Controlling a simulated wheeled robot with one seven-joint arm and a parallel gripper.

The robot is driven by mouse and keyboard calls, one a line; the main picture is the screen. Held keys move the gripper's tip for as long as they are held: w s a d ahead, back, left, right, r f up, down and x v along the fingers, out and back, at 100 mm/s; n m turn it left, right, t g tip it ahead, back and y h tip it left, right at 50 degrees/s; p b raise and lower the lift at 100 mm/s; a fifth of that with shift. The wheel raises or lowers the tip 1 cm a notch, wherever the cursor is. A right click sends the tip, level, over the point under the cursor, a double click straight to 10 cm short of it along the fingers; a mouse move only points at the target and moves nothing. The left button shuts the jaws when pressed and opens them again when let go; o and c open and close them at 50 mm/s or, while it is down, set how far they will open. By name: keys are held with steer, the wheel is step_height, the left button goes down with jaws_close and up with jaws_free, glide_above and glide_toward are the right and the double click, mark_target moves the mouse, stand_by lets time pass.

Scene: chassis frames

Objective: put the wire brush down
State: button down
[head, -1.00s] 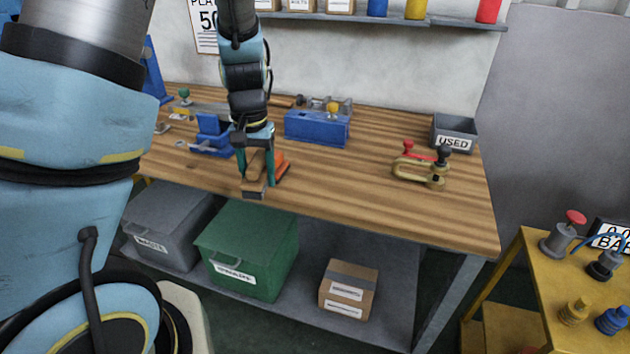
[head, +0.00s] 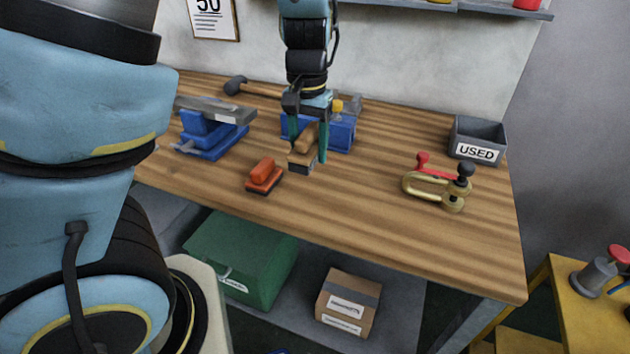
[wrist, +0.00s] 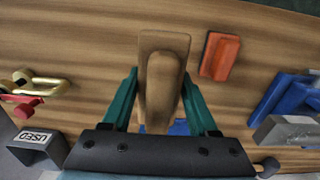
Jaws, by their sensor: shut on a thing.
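The wire brush (head: 304,156) has a tan wooden handle and block with a dark underside. My gripper (head: 308,146) is shut on it, with one teal finger on each side. In the head view the brush appears held over the workbench (head: 350,215), in front of a blue box-like fixture (head: 335,132); I cannot tell the gap beneath it. In the wrist view the brush (wrist: 162,75) lies between the teal fingers with its handle toward the wrist. Its bristles are hidden there.
An orange-handled block (head: 264,176) lies left of the brush. A blue vise (head: 208,135) and a hammer (head: 240,87) are farther left. A brass clamp with red handle (head: 438,187) and a grey USED bin (head: 478,140) stand right. Bench between brush and clamp is clear.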

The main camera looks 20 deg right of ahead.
mark_target(309, 193)
step_height(309, 193, down, 9)
steer(key=shift+f, duration=0.15)
steer(key=shift+f, duration=0.1)
stand_by(0.3)
steer(key=shift+f, duration=0.15)
steer(key=shift+c, duration=0.8)
jaws_free()
step_height(309, 193, up, 12)
steer(key=shift+r, duration=0.25)
steer(key=w+a+r+n+t, duration=0.1)
steer(key=a+n, duration=0.6)
steer(key=a, duration=1.8)
steer(key=shift+w+t, duration=0.15)
steer(key=shift+t, duration=0.15)
